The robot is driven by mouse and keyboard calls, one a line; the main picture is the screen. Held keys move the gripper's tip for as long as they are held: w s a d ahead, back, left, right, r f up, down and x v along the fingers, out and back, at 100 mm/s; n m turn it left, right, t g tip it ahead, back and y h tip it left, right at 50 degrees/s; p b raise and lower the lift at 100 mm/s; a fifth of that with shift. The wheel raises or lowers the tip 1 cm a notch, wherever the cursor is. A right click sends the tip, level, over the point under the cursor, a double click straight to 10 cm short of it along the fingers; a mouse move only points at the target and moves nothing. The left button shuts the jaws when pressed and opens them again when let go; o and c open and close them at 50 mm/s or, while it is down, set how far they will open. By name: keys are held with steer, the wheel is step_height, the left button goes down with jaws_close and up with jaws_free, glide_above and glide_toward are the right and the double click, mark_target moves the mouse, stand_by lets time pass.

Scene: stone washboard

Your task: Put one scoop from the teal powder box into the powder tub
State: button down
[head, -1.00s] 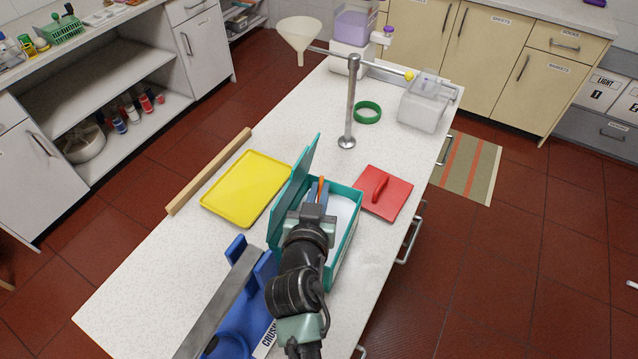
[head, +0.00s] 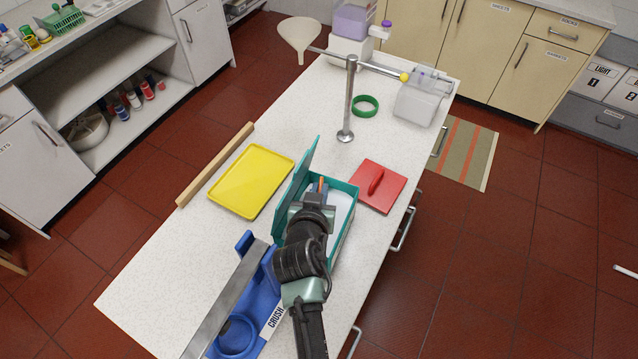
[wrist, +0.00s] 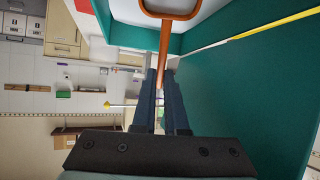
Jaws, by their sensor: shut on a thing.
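The teal powder box (head: 346,232) stands open on the counter, its lid raised on the left. A pale white fill shows inside it. My gripper (head: 318,190) reaches over and into the box. In the wrist view my gripper (wrist: 160,82) is shut on the thin handle of an orange scoop (wrist: 166,45), whose looped end lies near the pale fill. I cannot tell whether the scoop holds powder. A translucent tub (head: 418,106) stands at the far right of the counter; I cannot tell whether it is the powder tub.
A red lid-like plate (head: 388,193) lies right of the box, a yellow tray (head: 252,182) left. A blue crusher (head: 262,290) is nearer. A metal post (head: 349,100) with a side arm, a funnel (head: 300,36) and a green ring (head: 365,106) stand farther back. The left front counter is clear.

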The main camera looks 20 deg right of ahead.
steer(key=shift+w+d+r+g+y+p, duration=0.25)
steer(key=shift+w+r+g+p, duration=0.25)
steer(key=shift+p, duration=0.85)
steer(key=shift+w+d+r+g+y+p, duration=0.1)
steer(key=shift+w+r+g+y+p, duration=0.35)
steer(key=shift+p, duration=0.85)
steer(key=w+r+g+p, duration=0.1)
steer(key=w+d+r+g+p, duration=0.1)
steer(key=p, duration=0.1)
steer(key=shift+r+y, duration=0.3)
steer(key=shift+w+d+r+g+y+b, duration=0.3)
steer(key=shift+w+r+g+b, duration=0.2)
steer(key=shift+w, duration=0.1)
steer(key=shift+w+d+r+g+y+b, duration=0.15)
steer(key=shift+w+d+r+g+b, duration=0.15)
steer(key=shift+w+r+g+b, duration=0.3)
steer(key=shift+w+d+r+g+y+b, duration=0.3)
steer(key=shift+w+r+g+b, duration=0.15)
steer(key=shift+w, duration=0.2)
steer(key=shift+s+f, duration=0.1)
steer(key=shift+s, duration=0.05)
